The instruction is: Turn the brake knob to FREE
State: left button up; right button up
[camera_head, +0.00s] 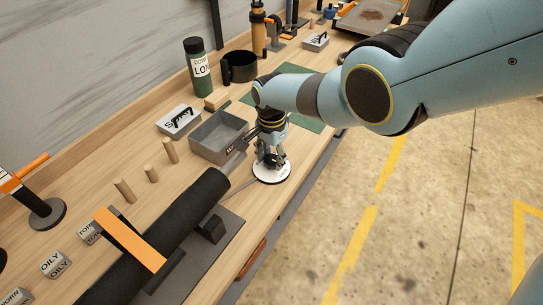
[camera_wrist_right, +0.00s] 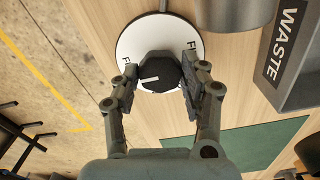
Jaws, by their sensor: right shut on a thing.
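The brake knob (camera_wrist_right: 158,70) is dark and faceted, with a white pointer line that points left in the right wrist view. It sits on a round white dial (camera_wrist_right: 133,45), which also shows near the table's front edge in the head view (camera_head: 272,176). Letters show at the dial's left and right, partly hidden by my fingers, so I cannot read the full words. My right gripper (camera_wrist_right: 163,78) is shut on the knob, one finger on each side. In the head view my right gripper (camera_head: 270,158) points down over the dial and hides most of the knob. My left gripper is not in view.
A grey open bin (camera_head: 204,148) marked WASTE in the wrist view stands beside the dial. A black roller (camera_head: 185,208) lies at the near left. A green mat (camera_head: 306,122), a dark mug (camera_head: 240,68) and a green bottle (camera_head: 196,62) stand beyond. Clear floor lies right.

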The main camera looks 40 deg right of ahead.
aim_at(271, 159)
jog(key=o, duration=1.2)
jog(key=shift+c, duration=0.2)
notch_tip(271, 159, up, 12)
